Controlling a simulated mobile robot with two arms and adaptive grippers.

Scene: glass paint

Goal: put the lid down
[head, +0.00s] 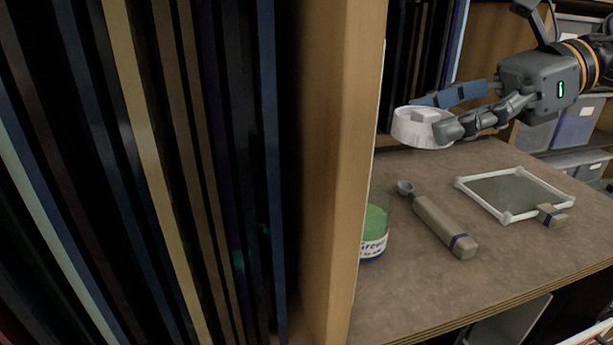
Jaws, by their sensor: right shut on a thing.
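The white round lid (408,127) is in the head view, right of centre, above the back of the brown worktop. My right gripper (440,113) comes in from the right and is shut on the lid. The lid looks held above the surface, though the exact gap is hard to tell. A glass jar (376,222) with green contents and a label stands on the worktop below the lid, its left part hidden by a wooden upright. My left gripper is not in view.
The wooden upright (340,150) and a rack of coloured sheets (140,170) fill the left. A tool with a wooden handle (444,226) lies beside the jar. A white-framed screen (512,192) lies to the right. Bare worktop (440,285) shows at the front.

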